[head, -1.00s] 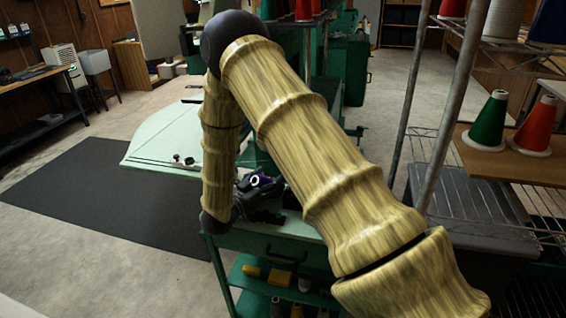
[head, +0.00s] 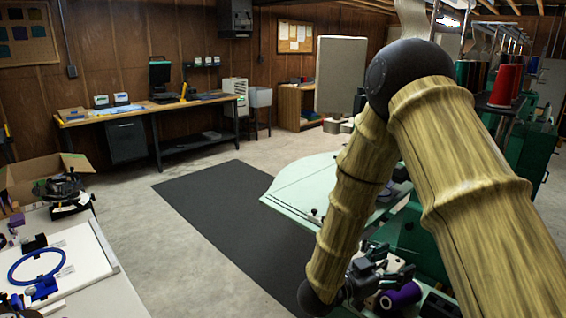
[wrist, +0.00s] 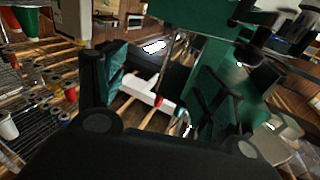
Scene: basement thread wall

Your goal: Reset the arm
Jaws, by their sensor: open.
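My arm shows in the head view as jointed, bamboo-patterned links that bend down from a dark round elbow. My gripper (head: 390,275) hangs at the arm's lower end, beside the green machine. In the wrist view my gripper (wrist: 155,95) has its two dark fingers spread apart, with nothing seen held between them. A purple spool (head: 401,297) shows just below the gripper in the head view; I cannot tell how far apart they are.
A pale green machine table (head: 300,185) stands beyond the gripper, with a dark mat (head: 225,205) on the floor to its left. A white table (head: 100,275) with a blue hoop (head: 37,266) is at the near left. A workbench (head: 150,110) lines the back wall. Open floor lies between.

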